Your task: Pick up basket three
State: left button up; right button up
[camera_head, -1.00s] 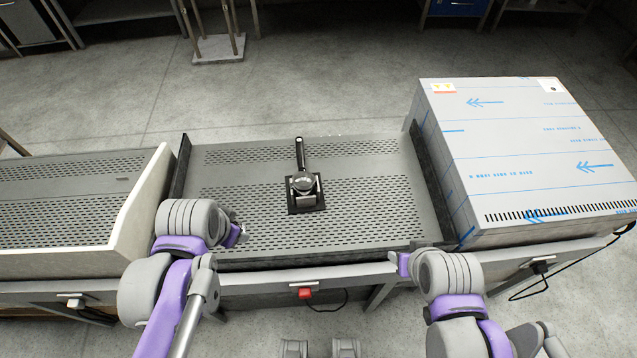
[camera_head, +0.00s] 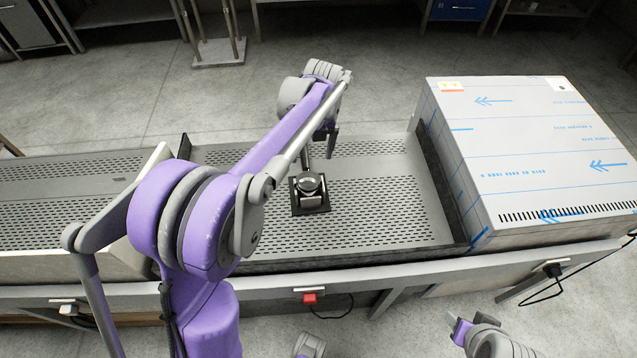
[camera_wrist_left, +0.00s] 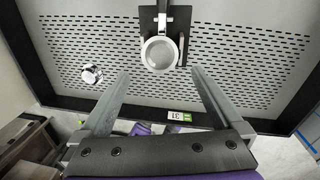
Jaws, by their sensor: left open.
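A round metal basket-like head (camera_head: 310,185) with a dark handle (camera_head: 331,160) sits on a small black square stand (camera_head: 322,207) on the perforated counter. In the left wrist view its round, mesh-like bowl (camera_wrist_left: 160,52) lies ahead of my fingers, with the handle running up. I cannot tell whether it is basket three. My left gripper (camera_head: 331,140) hangs by the handle end; in the wrist view its fingers (camera_wrist_left: 159,76) are spread and empty. My right gripper (camera_head: 456,327) is low at the front right, its jaws unclear.
A small shiny round metal piece (camera_wrist_left: 91,74) lies on the counter in the wrist view. A white label with a green mark (camera_wrist_left: 179,116) is at the counter edge. A large film-covered steel box (camera_head: 530,140) stands to the right. Counter (camera_head: 385,210) right of the stand is clear.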

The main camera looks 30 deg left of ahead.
pick_arm(q)
send_over(308, 181)
jog(key=f, duration=0.4)
jog(key=shift+w+d+f, duration=0.2)
jog(key=shift+w+d, duration=0.05)
jog(key=shift+w, duration=0.05)
jog(key=f, duration=0.5)
jog(key=shift+s+a+f, duration=0.1)
jog(key=shift+s, duration=0.1)
pick_arm(e)
jog(key=shift+f, duration=0.25)
